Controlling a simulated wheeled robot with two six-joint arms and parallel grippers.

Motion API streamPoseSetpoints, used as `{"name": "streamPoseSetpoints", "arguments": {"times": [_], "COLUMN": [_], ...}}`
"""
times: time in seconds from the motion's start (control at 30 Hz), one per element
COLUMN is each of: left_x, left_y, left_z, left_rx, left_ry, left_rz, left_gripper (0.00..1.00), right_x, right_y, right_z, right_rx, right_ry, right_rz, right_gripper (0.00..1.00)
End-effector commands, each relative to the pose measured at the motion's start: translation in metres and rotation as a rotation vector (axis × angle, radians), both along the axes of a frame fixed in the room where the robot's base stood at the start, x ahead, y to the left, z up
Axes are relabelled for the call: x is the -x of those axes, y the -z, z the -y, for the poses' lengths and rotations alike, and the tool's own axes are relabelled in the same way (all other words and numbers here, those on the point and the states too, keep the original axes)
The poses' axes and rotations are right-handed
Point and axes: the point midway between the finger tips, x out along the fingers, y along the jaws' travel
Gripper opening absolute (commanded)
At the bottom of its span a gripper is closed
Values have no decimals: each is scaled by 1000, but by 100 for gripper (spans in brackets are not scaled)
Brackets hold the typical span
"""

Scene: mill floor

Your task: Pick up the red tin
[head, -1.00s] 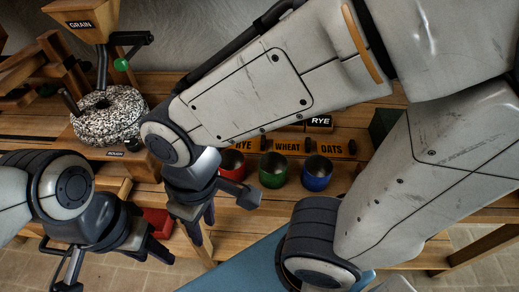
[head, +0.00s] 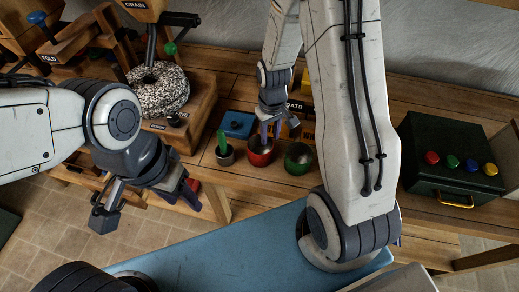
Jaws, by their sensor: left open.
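The red tin (head: 260,155) is an open-topped round cup on the wooden bench in the head view. My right gripper (head: 271,135) points down over it, and one finger overlaps its mouth. I cannot tell whether the fingers grip its rim. The green tin (head: 298,160) stands just right of it. My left gripper (head: 184,192) is open and empty at the bench's front edge, left of the red tin and apart from it. The blue cup is not visible now.
A small grey pot (head: 224,157) with a green stick stands left of the red tin, with a blue square piece (head: 238,124) behind. A millstone (head: 158,90) is at left. A dark green box (head: 452,165) with coloured knobs is at right.

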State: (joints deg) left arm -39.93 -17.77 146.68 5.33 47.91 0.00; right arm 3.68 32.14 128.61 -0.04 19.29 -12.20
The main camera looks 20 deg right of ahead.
Motion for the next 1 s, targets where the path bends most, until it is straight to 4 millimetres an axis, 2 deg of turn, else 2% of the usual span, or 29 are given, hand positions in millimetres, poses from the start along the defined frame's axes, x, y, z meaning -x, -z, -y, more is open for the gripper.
{"name": "streamPoseSetpoints", "arguments": {"times": [0.27, 0.6, 0.9, 0.93, 1.0], "left_x": [0, 0, 0, 0, 0], "left_y": [-5, -16, -16, -16, -16], "left_z": [0, 0, 0, 0, 0], "left_rx": [0, 0, 0, 0, 0], "left_ry": [0, -1, -1, -1, -1], "left_rz": [0, 0, 0, 0, 0], "left_gripper": [50, 50, 50, 50, 50], "right_x": [0, -2, -3, -3, -3], "right_y": [19, 60, 64, 64, 64], "right_z": [0, 3, 3, 3, 3], "right_rx": [-1, -1, 0, 0, 0], "right_ry": [-1, -2, -1, -1, -1], "right_rz": [-2, -1, 1, 1, 1], "right_gripper": [39, 39, 39, 31, 4]}}
